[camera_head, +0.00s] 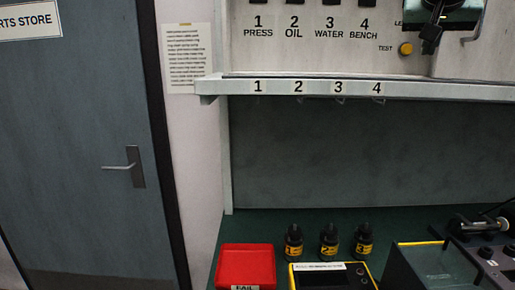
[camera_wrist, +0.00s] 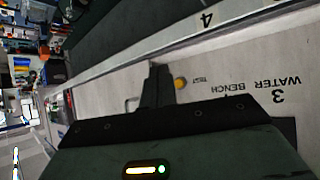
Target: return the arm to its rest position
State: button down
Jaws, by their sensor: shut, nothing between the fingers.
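My gripper (camera_head: 431,38) is at the top right of the head view, in front of the pale panel. Its dark fingers are closed together and empty. In the wrist view the shut fingers (camera_wrist: 158,82) show dark against the panel, beside the yellow TEST button (camera_wrist: 180,83). In the head view the same button (camera_head: 405,48) is just left of the fingertips. I cannot tell whether they touch the panel. Most of my arm is out of view.
A shelf (camera_head: 215,86) with tags 1 to 4 runs below the panel. On the green bench stand a red FAIL tray (camera_head: 246,262), black bottles with yellow labels (camera_head: 329,243), and a yellow-edged device (camera_head: 332,277). A grey door (camera_head: 80,150) is at left.

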jog(key=s+a+f+n+g+y+b, duration=0.1)
jog(key=s+a+f+n+g+y, duration=0.15)
jog(key=s+a+f, duration=0.4)
jog(key=s+a+f+n+g+y, duration=0.1)
jog(key=a+f+n, duration=0.25)
jog(key=f, duration=0.65)
jog(key=s+a+f+n+g+y+b, duration=0.1)
jog(key=s+a+f+n, duration=0.1)
jog(key=s+a+f, duration=0.35)
jog(key=s+a+f+n+g, duration=0.1)
jog(key=s+f+n+g, duration=0.1)
jog(key=s+f, duration=0.6)
jog(key=s+a+f+n+g+y+b, duration=0.1)
jog(key=s+a+f+n+g, duration=0.1)
jog(key=s+f, duration=0.7)
jog(key=shift+s+a+f+n+g, duration=0.35)
jog(key=shift+s+n, duration=0.15)
jog(key=shift+n, duration=0.2)
jog(key=shift+r, duration=0.1)
